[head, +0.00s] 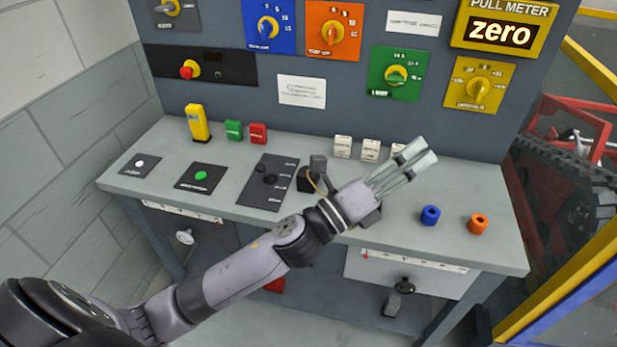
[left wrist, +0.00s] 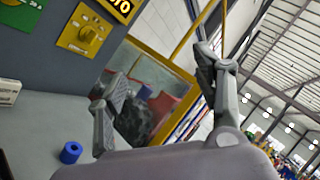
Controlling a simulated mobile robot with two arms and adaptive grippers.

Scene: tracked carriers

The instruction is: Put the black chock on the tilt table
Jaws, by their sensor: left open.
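My left gripper (head: 416,157) is open and empty above the right half of the grey bench. In the left wrist view its two fingers (left wrist: 161,78) stand wide apart with nothing between them. A black block (head: 306,181), which looks like the black chock, sits mid-bench, left of the gripper and beside my forearm; a dark grey block (head: 318,163) stands close behind it. My arm hides part of the bench there. I cannot make out which thing is the tilt table. My right gripper is not in view.
The bench (head: 480,191) carries a blue ring (head: 430,215), an orange ring (head: 478,224), several white blocks (head: 370,150), a yellow block (head: 198,123), and small green (head: 234,130) and red blocks (head: 258,133). A panel with knobs rises behind. The blue ring also shows in the left wrist view (left wrist: 70,152).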

